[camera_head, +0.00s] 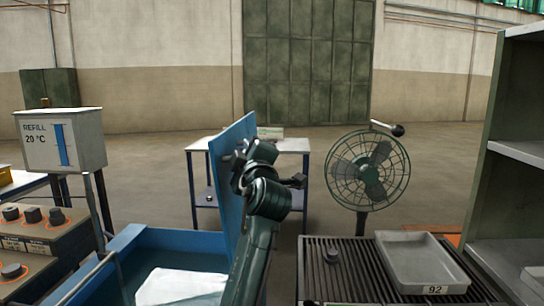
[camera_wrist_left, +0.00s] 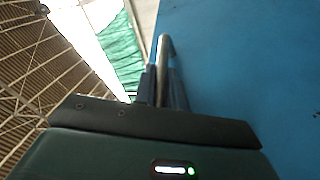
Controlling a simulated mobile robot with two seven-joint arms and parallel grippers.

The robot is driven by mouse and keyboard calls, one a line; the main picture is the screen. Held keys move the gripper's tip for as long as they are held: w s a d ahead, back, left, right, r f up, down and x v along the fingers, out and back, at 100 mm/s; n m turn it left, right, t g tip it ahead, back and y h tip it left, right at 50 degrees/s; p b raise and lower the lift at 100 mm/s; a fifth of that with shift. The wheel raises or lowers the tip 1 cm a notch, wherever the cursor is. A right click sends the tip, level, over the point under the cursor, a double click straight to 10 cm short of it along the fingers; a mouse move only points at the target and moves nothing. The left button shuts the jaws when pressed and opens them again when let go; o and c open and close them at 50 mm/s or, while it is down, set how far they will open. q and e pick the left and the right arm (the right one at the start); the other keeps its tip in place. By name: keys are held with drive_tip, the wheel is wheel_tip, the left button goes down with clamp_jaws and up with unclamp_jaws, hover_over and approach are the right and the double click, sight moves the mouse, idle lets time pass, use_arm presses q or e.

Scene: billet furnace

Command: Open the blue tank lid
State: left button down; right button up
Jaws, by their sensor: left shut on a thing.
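The blue tank lid (camera_head: 222,165) stands raised, close to upright, on the right side of the blue tank (camera_head: 165,238). The tank is open, and water with a bright white patch shows inside. My left gripper (camera_head: 240,163) is at the lid's right face, partly hidden by my own wrist. In the left wrist view the blue lid (camera_wrist_left: 250,60) fills the right side, and the gripper (camera_wrist_left: 163,85) is shut on a metal handle bar (camera_wrist_left: 163,58) beside it. My right gripper is not in view.
A slatted bench (camera_head: 345,270) with a grey tray (camera_head: 425,262) is to the right. A fan (camera_head: 368,170) and a small table (camera_head: 290,146) stand behind. A refill box (camera_head: 62,140) and knob panel (camera_head: 35,235) are left. Green shelving (camera_head: 480,150) borders the right.

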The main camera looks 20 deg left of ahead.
use_arm(q)
drive_tip(key=s+a+f+n+g, duration=0.1)
drive_tip(key=s+a+n, duration=0.1)
drive_tip(key=a, duration=0.7)
drive_tip(key=shift+s+a+f+n, duration=0.15)
drive_tip(key=shift+s+a+n, duration=0.05)
drive_tip(key=shift+s+n, duration=0.15)
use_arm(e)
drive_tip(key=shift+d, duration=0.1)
use_arm(q)
drive_tip(key=c, duration=1.5)
unclamp_jaws()
drive_tip(key=shift+o, duration=0.2)
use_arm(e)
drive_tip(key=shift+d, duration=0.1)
